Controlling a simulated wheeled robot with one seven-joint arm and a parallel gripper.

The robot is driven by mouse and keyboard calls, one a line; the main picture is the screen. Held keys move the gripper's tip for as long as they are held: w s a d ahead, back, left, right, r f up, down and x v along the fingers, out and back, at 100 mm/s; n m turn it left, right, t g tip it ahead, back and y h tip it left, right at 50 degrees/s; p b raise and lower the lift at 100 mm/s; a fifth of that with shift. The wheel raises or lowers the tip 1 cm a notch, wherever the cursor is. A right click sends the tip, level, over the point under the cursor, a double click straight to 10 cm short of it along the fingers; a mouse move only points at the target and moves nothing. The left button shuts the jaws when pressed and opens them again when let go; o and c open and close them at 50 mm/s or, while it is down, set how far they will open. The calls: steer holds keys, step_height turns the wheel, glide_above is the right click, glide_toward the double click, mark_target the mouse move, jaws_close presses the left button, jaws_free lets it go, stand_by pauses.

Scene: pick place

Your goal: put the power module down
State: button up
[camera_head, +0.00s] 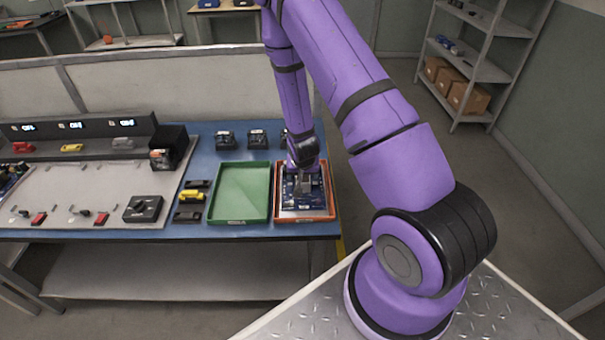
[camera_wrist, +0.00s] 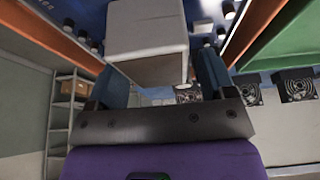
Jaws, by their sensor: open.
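The power module looks like a blue board with a pale grey block and small cylinders on it (camera_head: 289,198). It lies in the orange tray (camera_head: 305,219) at the right end of the blue table. My gripper (camera_head: 304,182) points down into this tray, right at the module. In the wrist view the pale grey block (camera_wrist: 147,40) stands between my two open fingers (camera_wrist: 155,68). I cannot tell whether either finger touches it. My wrist and fingers hide part of the module in the head view.
A green tray (camera_head: 242,219), empty, stands just left of the orange one. Black fan units (camera_head: 225,139) stand behind the trays. Small yellow and black parts (camera_head: 192,197) and a grey panel (camera_head: 85,220) lie farther left. The table's right edge is close.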

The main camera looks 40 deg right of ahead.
steer(key=v, duration=1.2)
step_height(320, 180, up, 11)
steer(key=n+y, duration=0.1)
glide_above(303, 183)
steer(key=a, duration=0.3)
steer(key=s+a+r+n+y, duration=0.1)
steer(key=s+a+r, duration=0.1)
steer(key=r, duration=0.3)
steer(key=s+a+r+n, duration=0.1)
steer(key=s+a+r, duration=0.1)
steer(key=r, duration=0.4)
steer(key=s+a+r+n+t, duration=0.1)
steer(key=s+a+r+n, duration=0.2)
steer(key=s+r, duration=1.2)
steer(key=s, duration=0.3)
steer(key=shift+s+a+n+y, duration=0.2)
steer(key=shift+s+n+y, duration=0.1)
steer(key=shift+s+n, duration=0.1)
steer(key=shift+w, duration=0.1)
